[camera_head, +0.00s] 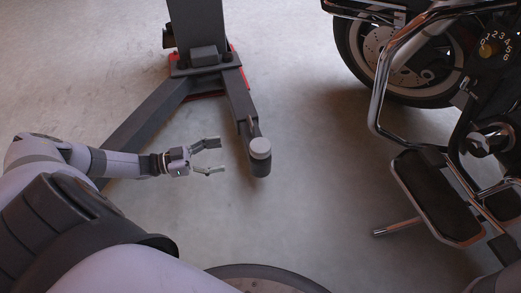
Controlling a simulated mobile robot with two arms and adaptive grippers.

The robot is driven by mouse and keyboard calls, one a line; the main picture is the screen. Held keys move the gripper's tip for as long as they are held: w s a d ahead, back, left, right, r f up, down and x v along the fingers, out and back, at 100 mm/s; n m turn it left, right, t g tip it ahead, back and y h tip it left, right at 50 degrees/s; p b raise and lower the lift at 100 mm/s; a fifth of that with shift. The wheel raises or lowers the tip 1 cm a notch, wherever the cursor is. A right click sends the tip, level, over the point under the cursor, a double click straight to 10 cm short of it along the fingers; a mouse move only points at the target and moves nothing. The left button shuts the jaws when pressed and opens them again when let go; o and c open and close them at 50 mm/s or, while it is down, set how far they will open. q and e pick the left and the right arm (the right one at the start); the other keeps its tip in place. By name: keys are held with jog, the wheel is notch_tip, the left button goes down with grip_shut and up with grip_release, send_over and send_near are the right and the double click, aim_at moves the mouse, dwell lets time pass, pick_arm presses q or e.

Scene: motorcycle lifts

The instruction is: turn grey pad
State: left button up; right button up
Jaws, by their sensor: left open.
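The grey pad (260,148) is a round light-grey disc on top of the dark end of the lift's right leg (238,103). My left gripper (214,157) comes in from the left with its two fingers spread and pointing right, toward the pad. It is open and empty, with a gap between its fingertips and the pad. My right gripper does not show.
The lift's dark column (198,25) stands at the top on a base with red edges. A second leg (147,115) runs down left behind my arm. A motorcycle (440,190) with chrome bars and a footboard fills the right. Bare floor lies between.

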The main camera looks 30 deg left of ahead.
aim_at(260, 147)
pick_arm(q)
jog(key=b+x, duration=0.2)
jog(key=x, duration=0.4)
jog(key=b+x, duration=0.3)
jog(key=x, duration=0.3)
jog(key=shift+f, duration=0.2)
jog(key=shift+b+x, duration=0.45)
jog(key=shift+x, duration=0.3)
jog(key=shift+r, duration=0.1)
jog(key=c, duration=1.1)
jog(key=shift+c, duration=0.2)
